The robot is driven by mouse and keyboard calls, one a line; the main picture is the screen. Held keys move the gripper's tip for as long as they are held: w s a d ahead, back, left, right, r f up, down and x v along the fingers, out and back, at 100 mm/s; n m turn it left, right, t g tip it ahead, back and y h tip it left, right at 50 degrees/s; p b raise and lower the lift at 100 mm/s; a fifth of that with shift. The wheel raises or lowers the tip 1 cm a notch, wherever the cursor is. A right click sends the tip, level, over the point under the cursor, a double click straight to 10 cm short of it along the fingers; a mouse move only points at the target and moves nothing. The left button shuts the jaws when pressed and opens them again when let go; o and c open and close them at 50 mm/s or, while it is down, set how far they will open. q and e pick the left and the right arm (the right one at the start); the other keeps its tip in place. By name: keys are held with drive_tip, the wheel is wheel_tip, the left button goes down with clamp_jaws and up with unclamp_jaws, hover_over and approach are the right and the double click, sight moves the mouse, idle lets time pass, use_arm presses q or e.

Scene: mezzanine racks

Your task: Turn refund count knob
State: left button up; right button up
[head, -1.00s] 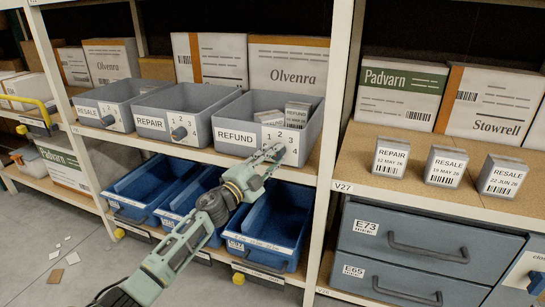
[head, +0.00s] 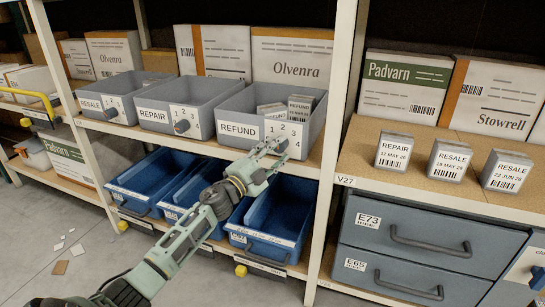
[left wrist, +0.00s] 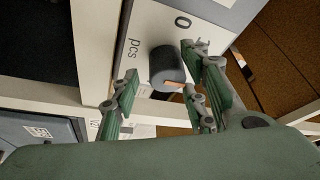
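The grey REFUND bin (head: 228,107) stands on the upper shelf with boxes inside. A white dial plate (head: 284,127) marked with numbers is on its front. My left gripper (head: 270,149) is just in front of and below this plate and hides the knob in the head view. In the left wrist view the refund knob (left wrist: 166,65) is a dark grey cylinder with an orange mark, on a white plate reading 0 and "pcs". The left gripper's green fingers (left wrist: 162,92) are spread on either side of the knob, and no grip on it shows. My right gripper is not in view.
The REPAIR bin (head: 152,94) and RESALE bin (head: 92,103) stand to the left with their own knobs. Blue bins (head: 270,246) sit on the shelf below. A rack post (head: 336,110) and several small labelled boxes are to the right.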

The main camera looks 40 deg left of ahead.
use_arm(q)
drive_tip(key=s+a+f, duration=0.1)
drive_tip(key=s+f, duration=0.1)
drive_tip(key=s, duration=0.9)
drive_tip(key=shift+s+a+f, duration=0.15)
drive_tip(key=shift+s, duration=0.2)
drive_tip(key=shift+f, duration=0.1)
